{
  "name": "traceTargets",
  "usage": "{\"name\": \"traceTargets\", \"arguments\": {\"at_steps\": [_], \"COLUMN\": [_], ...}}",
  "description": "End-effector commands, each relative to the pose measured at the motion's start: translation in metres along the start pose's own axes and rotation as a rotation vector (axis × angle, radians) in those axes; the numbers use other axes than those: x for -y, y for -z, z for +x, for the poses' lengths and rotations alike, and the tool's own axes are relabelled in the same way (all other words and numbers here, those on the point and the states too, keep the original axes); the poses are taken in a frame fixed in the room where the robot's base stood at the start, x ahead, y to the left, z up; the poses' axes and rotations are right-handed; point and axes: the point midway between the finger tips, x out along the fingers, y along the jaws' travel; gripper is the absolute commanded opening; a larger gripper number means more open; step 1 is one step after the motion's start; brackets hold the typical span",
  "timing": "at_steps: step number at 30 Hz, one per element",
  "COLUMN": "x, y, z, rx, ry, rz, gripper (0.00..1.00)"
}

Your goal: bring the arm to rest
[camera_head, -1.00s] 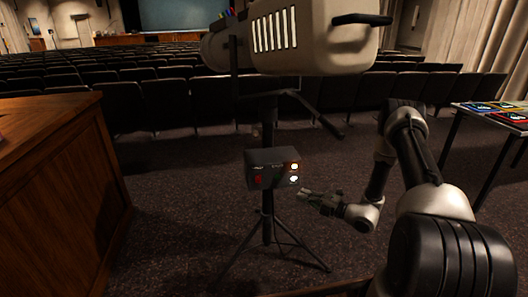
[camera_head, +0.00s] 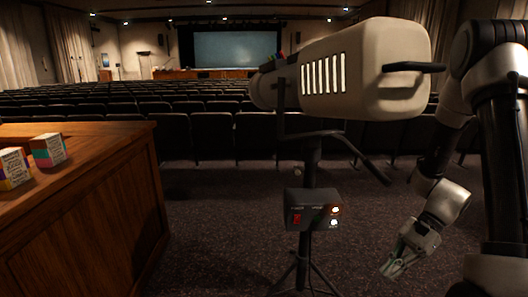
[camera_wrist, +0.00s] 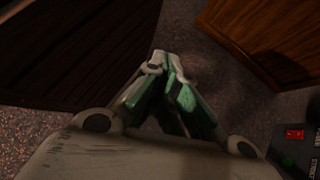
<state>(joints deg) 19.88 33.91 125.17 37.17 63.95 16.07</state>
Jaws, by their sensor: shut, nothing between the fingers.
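My gripper (camera_head: 394,268) hangs low at the lower right of the head view, pointing down and to the left. Its fingers are shut and hold nothing. It is to the right of the control box (camera_head: 314,209) and apart from it. In the wrist view the closed fingertips (camera_wrist: 163,62) point over the carpeted floor. My arm is folded at the right side of the head view, with its upper links raised.
A large beige spotlight (camera_head: 365,70) stands on a tripod, close left of my arm. A wooden desk (camera_head: 100,215) with two small boxes (camera_head: 48,150) is at left. Rows of dark seats (camera_head: 210,135) lie behind. The wrist view shows a red switch (camera_wrist: 294,134) at right.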

Motion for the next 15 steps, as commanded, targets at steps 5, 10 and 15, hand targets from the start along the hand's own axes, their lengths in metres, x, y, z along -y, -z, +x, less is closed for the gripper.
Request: {"name": "traceTargets", "arguments": {"at_steps": [5,10,15], "x": [-0.035,-0.061,-0.082], "y": [-0.036,-0.067,-0.102], "z": [-0.054,-0.098,-0.134], "rx": [-0.247,-0.468,-0.689], "ry": [-0.156,-0.291,-0.380], "rz": [-0.394,-0.690,-0.898], "gripper": [0.00,0.00,0.00]}}
